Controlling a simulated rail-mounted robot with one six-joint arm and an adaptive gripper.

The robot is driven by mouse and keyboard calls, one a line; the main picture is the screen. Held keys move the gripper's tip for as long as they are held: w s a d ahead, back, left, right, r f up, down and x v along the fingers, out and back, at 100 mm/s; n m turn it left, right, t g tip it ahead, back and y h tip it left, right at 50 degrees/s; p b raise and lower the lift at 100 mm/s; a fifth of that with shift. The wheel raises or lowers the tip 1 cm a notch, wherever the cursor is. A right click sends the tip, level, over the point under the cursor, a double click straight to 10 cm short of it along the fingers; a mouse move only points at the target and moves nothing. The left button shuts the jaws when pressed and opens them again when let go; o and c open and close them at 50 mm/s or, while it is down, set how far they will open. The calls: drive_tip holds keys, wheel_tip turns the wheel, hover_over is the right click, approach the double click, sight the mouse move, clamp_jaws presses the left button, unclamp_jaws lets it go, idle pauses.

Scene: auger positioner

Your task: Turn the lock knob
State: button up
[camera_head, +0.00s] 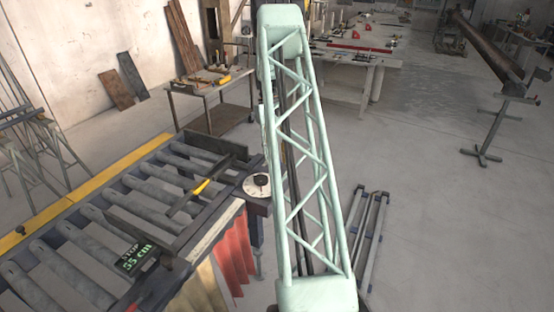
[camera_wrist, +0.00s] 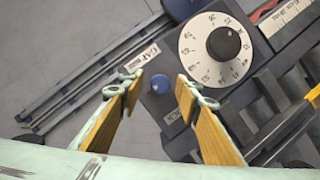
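In the wrist view a small blue knob (camera_wrist: 161,84) stands on the dark panel, near a white label whose text I cannot read for sure. A second label (camera_wrist: 176,122) lies just below it. Beside it is a white numbered dial (camera_wrist: 205,73) with a larger black knob (camera_wrist: 224,44). The dial also shows in the head view (camera_head: 250,189), at the right end of the roller table. My gripper (camera_wrist: 163,88) is open and empty, its fingertips to either side of the blue knob in the picture. Contact is not visible. The gripper is hidden in the head view.
The roller table (camera_head: 64,266) carries a stop bar and a green "STOP 55 cm" display (camera_head: 133,257). My green lattice arm crosses the head view's middle. Grey metal legs (camera_head: 371,235) lie on the floor to its right.

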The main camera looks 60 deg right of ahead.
drive_tip(key=v, duration=1.2)
idle(0.4)
idle(0.3)
idle(0.3)
